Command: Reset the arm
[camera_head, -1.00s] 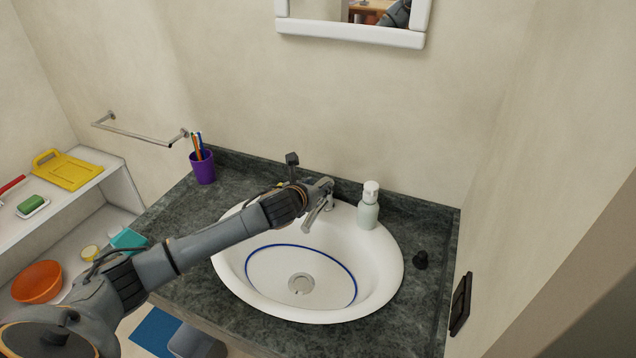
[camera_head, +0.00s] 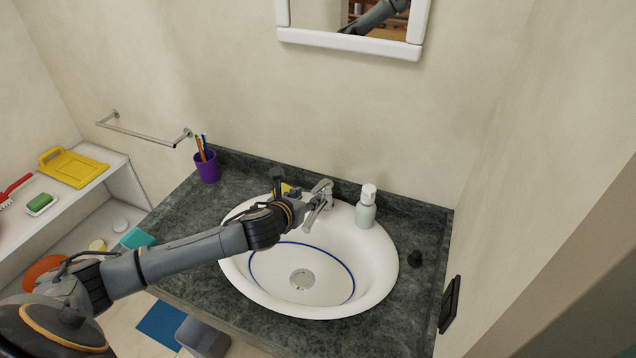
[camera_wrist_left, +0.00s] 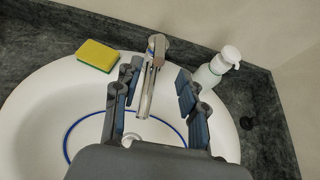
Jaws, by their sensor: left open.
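My left arm (camera_head: 190,255) reaches in from the left over the counter, with its wrist above the white sink basin's (camera_head: 385,265) back left side. My left gripper (camera_wrist_left: 158,80) is open in the left wrist view, and nothing is gripped between its fingers. The chrome faucet (camera_wrist_left: 150,75) shows between the two fingers in that view; I cannot tell how far below them it lies. In the head view the faucet (camera_head: 320,200) stands just beyond the wrist, and the fingers are mostly hidden. My right gripper is not in view.
A yellow-green sponge (camera_wrist_left: 98,55) lies on the sink's back rim. A soap dispenser (camera_head: 365,208) stands right of the faucet, near a small black object (camera_head: 414,258). A purple cup (camera_head: 207,168) with brushes stands at the counter's back left. A mirror (camera_head: 350,42) hangs above.

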